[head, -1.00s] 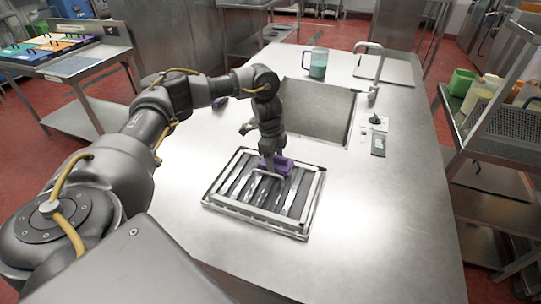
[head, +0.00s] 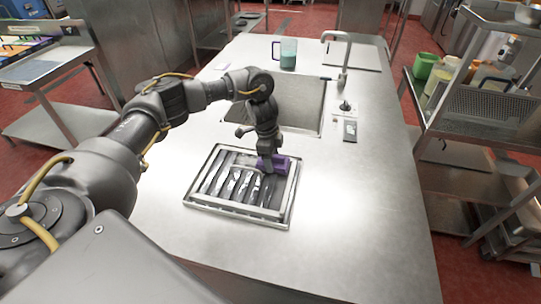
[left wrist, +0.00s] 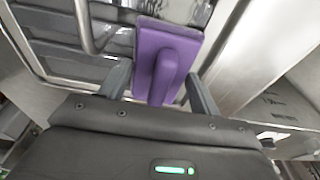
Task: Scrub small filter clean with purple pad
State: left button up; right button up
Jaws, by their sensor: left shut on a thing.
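The small filter (head: 240,188) is a framed metal baffle panel with dark slats and pale streaks. It lies flat on the steel counter in the head view, and part of it shows in the left wrist view (left wrist: 70,50). The purple pad (head: 281,165) rests at the filter's upper right part. My left gripper (head: 268,163) is over it. My right gripper is not in view.
A sink (head: 290,105) with a tap (head: 340,60) is behind the filter. A jug with teal liquid (head: 287,54) stands behind the sink. A small dark box (head: 350,130) lies right of it. The counter right of the filter (head: 370,200) is clear. A shelf rack (head: 480,110) stands at right.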

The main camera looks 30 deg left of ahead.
aim_at(254, 162)
pick_arm(q)
jog(key=shift+s+f, duration=0.1)
jog(key=a, duration=0.2)
jog(key=s+a+p, duration=0.1)
jog(key=a, duration=0.1)
jog(key=s+a, duration=0.1)
jog(key=a, duration=0.1)
jog(key=shift+p, duration=0.35)
jog(key=shift+a, duration=0.4)
jog(key=shift+a, duration=0.1)
jog(key=a, duration=0.2)
jog(key=s+a, duration=0.1)
jog(key=a, duration=0.1)
jog(key=s+a+p, duration=0.1)
jog(key=a, duration=0.1)
jog(key=shift+a, duration=0.2)
jog(key=d+p, duration=0.1)
jog(key=d, duration=0.1)
jog(key=w+d, duration=0.1)
jog(key=d+p, duration=0.1)
jog(key=d, duration=0.1)
jog(key=shift+w+d+p, duration=0.3)
jog(key=shift+p, duration=0.05)
jog(key=shift+w+d, duration=0.2)
jog(key=shift+d, duration=0.4)
